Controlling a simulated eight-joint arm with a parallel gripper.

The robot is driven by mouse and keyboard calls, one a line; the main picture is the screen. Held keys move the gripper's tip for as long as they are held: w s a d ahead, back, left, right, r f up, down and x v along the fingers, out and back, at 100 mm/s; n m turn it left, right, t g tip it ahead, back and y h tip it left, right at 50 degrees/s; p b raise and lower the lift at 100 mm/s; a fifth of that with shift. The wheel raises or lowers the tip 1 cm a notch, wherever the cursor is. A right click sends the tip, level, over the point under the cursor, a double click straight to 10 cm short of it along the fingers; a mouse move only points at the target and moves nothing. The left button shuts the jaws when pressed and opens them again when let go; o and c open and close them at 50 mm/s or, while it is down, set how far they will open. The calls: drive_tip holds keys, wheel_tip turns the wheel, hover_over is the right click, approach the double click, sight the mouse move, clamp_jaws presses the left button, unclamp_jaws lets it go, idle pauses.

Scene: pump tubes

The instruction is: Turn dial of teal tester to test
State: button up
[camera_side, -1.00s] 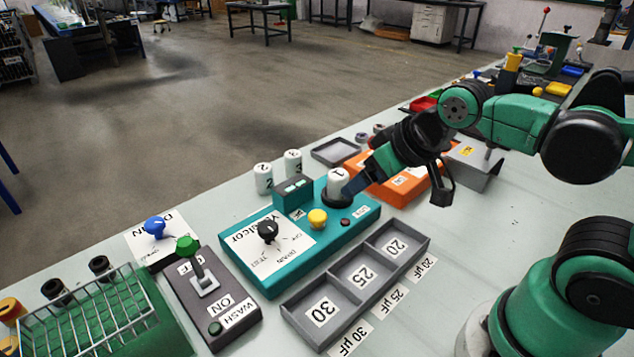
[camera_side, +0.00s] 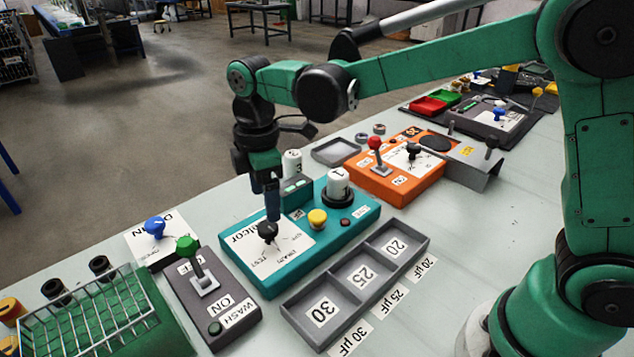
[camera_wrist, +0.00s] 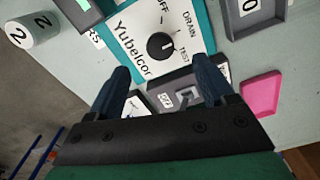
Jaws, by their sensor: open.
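The teal tester (camera_side: 345,228) sits on the bench, with a white panel marked Yubelcor, OFF, DRAIN and TEST. Its black dial (camera_side: 268,232) stands on that panel; in the wrist view the dial (camera_wrist: 160,45) is round and black. Which label it points to is too small to tell surely. My gripper (camera_side: 272,212) hangs pointing down just above the dial. In the wrist view my gripper (camera_wrist: 161,72) is open, its two blue fingers on either side of the dial's line, with nothing held. Whether a finger touches the dial cannot be told.
A white tube marked 1 (camera_side: 339,186) stands on the tester beside a yellow button (camera_side: 317,218). A grey lever box (camera_side: 212,305) with a green knob is close on the left. A grey compartment tray (camera_side: 356,283) lies in front. An orange device (camera_side: 385,178) stands at the right.

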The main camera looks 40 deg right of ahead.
sight(268, 226)
drive_tip(key=shift+f, duration=2.9)
clamp_jaws()
